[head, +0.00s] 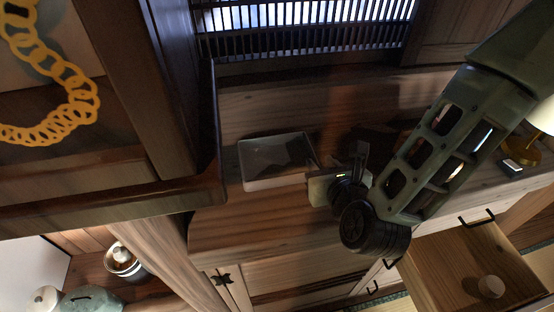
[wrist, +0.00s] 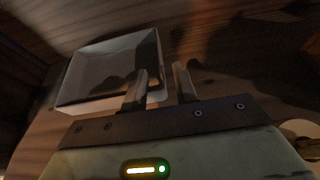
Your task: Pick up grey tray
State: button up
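The grey tray (head: 262,178) is a shallow square dish with a pale rim, lying on the wooden cabinet top in the head view. In the wrist view the tray (wrist: 85,102) is at the upper left, with its dark inside facing me and looking empty. My gripper (wrist: 161,68) is open, with a clear gap between its two fingers. The tray's right wall shows between the fingers: the left finger overlaps the tray's inside and the right finger is outside it. I cannot tell whether either finger touches the tray.
A dark wooden post and shelf edge (head: 205,185) stand close left of the tray. A slatted window (head: 305,28) is behind. A brass lamp (head: 520,148) stands at the right.

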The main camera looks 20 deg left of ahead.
aim_at(315, 156)
jog(key=p+x, duration=0.1)
jog(key=x, duration=0.3)
jog(key=shift+w+a+f, duration=0.15)
jog(key=shift+w, duration=0.15)
grip_shut()
